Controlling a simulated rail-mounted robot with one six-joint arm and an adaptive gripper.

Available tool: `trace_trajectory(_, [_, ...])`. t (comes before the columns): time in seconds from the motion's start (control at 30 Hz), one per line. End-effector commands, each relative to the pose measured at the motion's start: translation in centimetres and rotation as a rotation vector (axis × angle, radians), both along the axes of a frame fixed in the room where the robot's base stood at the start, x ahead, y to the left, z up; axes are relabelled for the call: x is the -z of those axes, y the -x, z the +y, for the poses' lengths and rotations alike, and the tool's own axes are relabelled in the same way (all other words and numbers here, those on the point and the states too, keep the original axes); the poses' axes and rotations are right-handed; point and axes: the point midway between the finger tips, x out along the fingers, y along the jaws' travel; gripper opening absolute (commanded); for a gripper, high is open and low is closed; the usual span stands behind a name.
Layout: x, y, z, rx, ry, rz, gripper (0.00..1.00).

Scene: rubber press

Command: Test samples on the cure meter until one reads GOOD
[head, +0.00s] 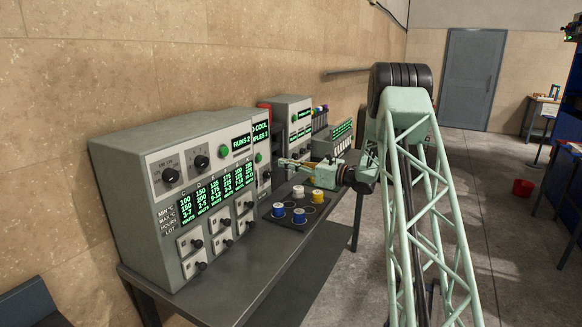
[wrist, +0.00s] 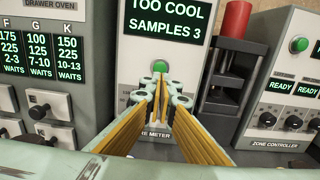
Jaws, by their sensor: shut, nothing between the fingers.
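The cure meter (wrist: 137,60) fills the middle of the wrist view. Its display reads TOO COOL, SAMPLES 3, with a green button (wrist: 160,66) below it. My gripper (wrist: 160,88) is shut and empty, its fingertips just in front of and below the button. I cannot tell whether they touch it. The lower front of the meter is partly hidden behind my fingers. In the head view my gripper (head: 283,162) points at the meter. A dark tray (head: 309,207) on the bench holds a white sample (head: 298,191), a yellow one (head: 318,196) and two blue ones (head: 278,209) (head: 299,216).
The drawer oven (head: 160,200) with knobs and drawers stands left of the meter. A red cylinder (wrist: 234,18) on a dark stand and the zone controller (wrist: 285,80) stand to its right. The bench (head: 285,290) is clear in front of the oven.

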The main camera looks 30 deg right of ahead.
Motion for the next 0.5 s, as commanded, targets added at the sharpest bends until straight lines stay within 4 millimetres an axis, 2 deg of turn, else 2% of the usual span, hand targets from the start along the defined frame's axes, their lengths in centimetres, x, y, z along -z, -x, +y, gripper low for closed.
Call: trace_trajectory(0.5, [0.1, -5.7, 3.6, -0.002, 0.001, 0.0, 0.0])
